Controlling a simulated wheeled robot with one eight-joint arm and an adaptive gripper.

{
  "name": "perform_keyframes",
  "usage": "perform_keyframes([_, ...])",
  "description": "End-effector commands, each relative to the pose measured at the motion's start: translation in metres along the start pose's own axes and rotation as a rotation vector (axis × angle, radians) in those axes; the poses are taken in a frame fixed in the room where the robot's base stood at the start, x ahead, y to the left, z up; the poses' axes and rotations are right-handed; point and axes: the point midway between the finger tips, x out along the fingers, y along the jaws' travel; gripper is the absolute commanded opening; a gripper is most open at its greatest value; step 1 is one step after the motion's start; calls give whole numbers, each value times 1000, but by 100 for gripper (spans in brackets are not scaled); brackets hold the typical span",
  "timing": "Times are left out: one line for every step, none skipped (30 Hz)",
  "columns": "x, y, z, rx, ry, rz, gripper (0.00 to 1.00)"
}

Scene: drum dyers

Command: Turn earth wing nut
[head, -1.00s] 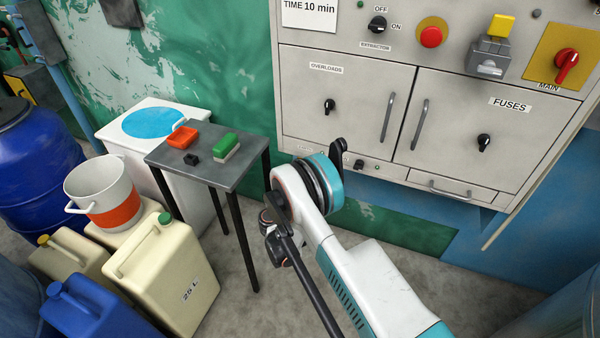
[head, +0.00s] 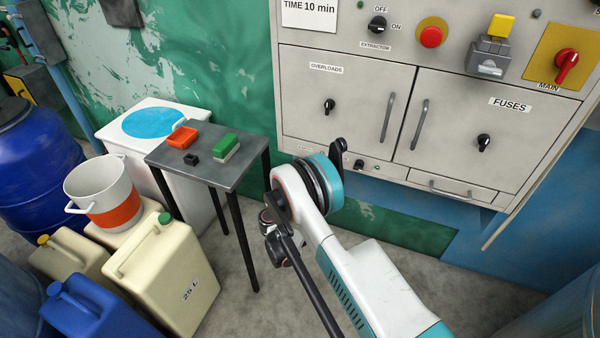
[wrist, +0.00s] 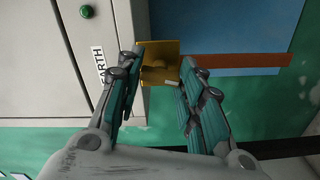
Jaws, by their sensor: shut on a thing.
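The earth wing nut (wrist: 157,64) shows as a brass shape in front of the plate, between my fingertips. My gripper (wrist: 161,66) is shut on it, one finger on each side. The fingers stay spread by the nut's width, and the exact contact is hard to see. In the head view my own arm hides the gripper and the nut.
The grey control cabinet (head: 300,90) has handles, knobs and a drawer (head: 450,189) close to my arm. Jerrycans (head: 165,265) and a blue drum (head: 40,165) crowd the lower left.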

Motion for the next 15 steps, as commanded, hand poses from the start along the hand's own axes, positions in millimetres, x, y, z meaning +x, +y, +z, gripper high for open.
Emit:
perform_keyframes([0,0,0,17,0,0,11])
perform_keyframes([0,0,0,25,0,0,11])
perform_keyframes([0,0,0,36,0,0,11])
perform_keyframes([0,0,0,44,0,-1,11])
perform_keyframes([0,0,0,49,0,-1,11])
perform_keyframes([0,0,0,55,0,-1,11])
perform_keyframes([0,0,0,59,0,-1,11])
perform_keyframes([0,0,0,62,0,-1,11])
perform_keyframes([0,0,0,66,0,-1,11])
perform_keyframes([0,0,0,68,0,-1,11])
perform_keyframes([0,0,0,69,0,-1,11])
perform_keyframes([0,0,0,70,0,-1,11])
perform_keyframes([0,0,0,70,0,-1,11])
perform_keyframes([0,0,0,70,0,-1,11])
perform_keyframes([0,0,0,70,0,-1,11])
